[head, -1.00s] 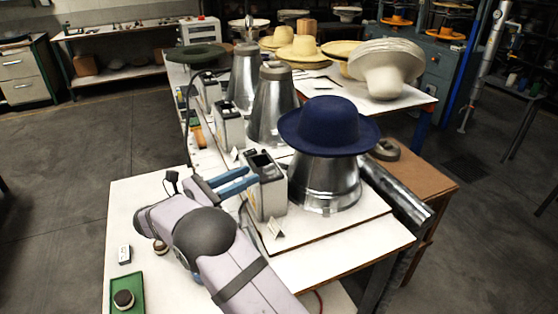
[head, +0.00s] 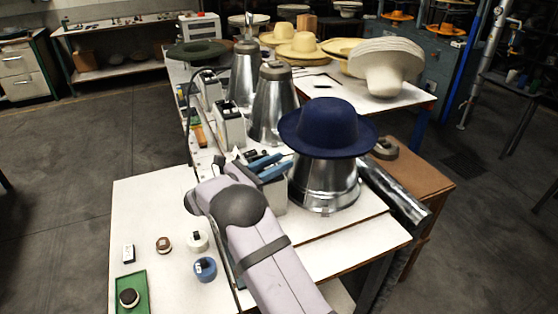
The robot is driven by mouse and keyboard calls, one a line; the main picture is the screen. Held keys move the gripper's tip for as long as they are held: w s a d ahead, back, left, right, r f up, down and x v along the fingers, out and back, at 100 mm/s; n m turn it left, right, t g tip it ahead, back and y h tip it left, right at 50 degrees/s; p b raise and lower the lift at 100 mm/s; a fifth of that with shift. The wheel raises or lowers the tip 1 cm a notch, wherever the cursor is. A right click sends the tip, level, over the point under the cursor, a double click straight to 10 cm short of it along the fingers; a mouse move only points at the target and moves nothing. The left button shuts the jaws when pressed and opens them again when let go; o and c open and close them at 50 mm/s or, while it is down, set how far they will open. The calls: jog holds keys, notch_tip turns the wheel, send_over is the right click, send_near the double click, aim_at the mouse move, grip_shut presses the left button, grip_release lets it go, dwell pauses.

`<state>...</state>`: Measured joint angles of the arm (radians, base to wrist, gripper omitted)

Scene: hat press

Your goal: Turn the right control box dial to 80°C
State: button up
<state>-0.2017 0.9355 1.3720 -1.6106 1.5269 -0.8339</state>
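The nearest control box (head: 277,195), the rightmost of several, is a pale metal box beside the cone under the blue hat. My arm and gripper cover most of it; its dial and any temperature reading are hidden. My gripper (head: 284,161) has two blue fingers that show apart, with nothing seen between them. The fingers are in front of or over the top of this box; I cannot tell whether they touch it.
A blue hat (head: 328,127) sits on a metal cone (head: 325,187) just right of the gripper. Another control box (head: 229,125) and cone (head: 272,105) stand behind. A green tray (head: 137,282) and several small round items lie at front left. The table's left part is mostly clear.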

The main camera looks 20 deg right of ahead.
jog(key=shift+d, duration=0.2)
grip_shut()
jog(key=shift+w+n+t, duration=0.1)
jog(key=shift+n+t, duration=0.2)
jog(key=shift+t, duration=0.2)
jog(key=shift+w+a+n+t+y, duration=0.1)
jog(key=shift+w+n+t+y, duration=0.15)
jog(key=shift+n+t+y, duration=0.65)
jog(key=t, duration=0.1)
jog(key=n+t+b, duration=0.1)
jog(key=t, duration=0.1)
jog(key=shift+w+a+f+n+y+b, duration=0.1)
jog(key=shift+w+a+n+y+b, duration=0.05)
jog(key=shift+w+n+y+b, duration=0.2)
jog(key=shift+w+a+n+t+y+b, duration=0.1)
jog(key=shift+a+n+t+y+b, duration=0.1)
jog(key=shift+n+t+y+b, duration=0.65)
jog(key=shift+t, duration=0.35)
